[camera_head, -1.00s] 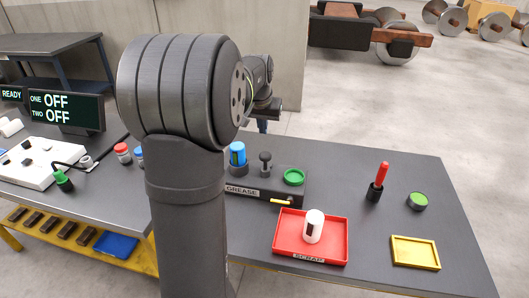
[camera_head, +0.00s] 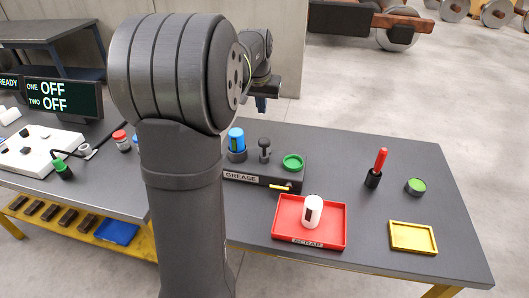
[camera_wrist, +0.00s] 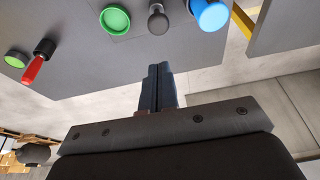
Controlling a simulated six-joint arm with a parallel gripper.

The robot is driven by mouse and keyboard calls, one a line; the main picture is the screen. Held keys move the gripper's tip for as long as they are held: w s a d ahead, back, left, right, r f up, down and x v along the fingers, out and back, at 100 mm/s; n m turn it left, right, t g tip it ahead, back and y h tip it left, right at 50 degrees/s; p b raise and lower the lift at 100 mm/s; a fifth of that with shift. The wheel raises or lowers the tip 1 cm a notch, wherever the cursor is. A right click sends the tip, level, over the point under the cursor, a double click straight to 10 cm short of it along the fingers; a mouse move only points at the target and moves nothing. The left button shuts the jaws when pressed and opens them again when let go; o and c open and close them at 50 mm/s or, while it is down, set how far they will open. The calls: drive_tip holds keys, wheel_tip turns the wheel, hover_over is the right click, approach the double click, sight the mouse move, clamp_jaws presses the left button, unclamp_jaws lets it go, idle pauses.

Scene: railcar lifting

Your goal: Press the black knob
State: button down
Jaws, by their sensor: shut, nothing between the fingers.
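A black knob (camera_head: 264,146) stands upright on a short stem on the dark box labelled GREASE, between a blue-capped container (camera_head: 237,141) and a round green lid (camera_head: 292,162). In the wrist view the knob (camera_wrist: 158,20) appears beyond my fingertips, between the green disc (camera_wrist: 115,19) and the blue cap (camera_wrist: 211,14). My gripper (camera_wrist: 158,72) is shut and empty, apart from the knob. In the head view the gripper (camera_head: 261,104) hangs behind the table's far edge, partly hidden by my arm.
A red SCRAP tray (camera_head: 280,234) holds a white cylinder (camera_head: 313,210). A red-handled tool (camera_head: 377,167), a green-topped tin (camera_head: 415,186) and a yellow tray (camera_head: 412,248) stand on the right. A white panel with black parts (camera_head: 35,152) and an OFF display (camera_head: 62,98) are left.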

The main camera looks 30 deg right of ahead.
drive_tip(key=shift+r, duration=0.55)
approach(264, 142)
drive_tip(key=f, duration=0.1)
drive_tip(key=w+d+f, duration=0.1)
drive_tip(key=f, duration=0.1)
drive_tip(key=w+d+f, duration=0.1)
drive_tip(key=shift+w+d+f, duration=0.1)
drive_tip(key=shift+w+f, duration=0.05)
drive_tip(key=shift+f, duration=0.95)
drive_tip(key=shift+f, duration=1.9)
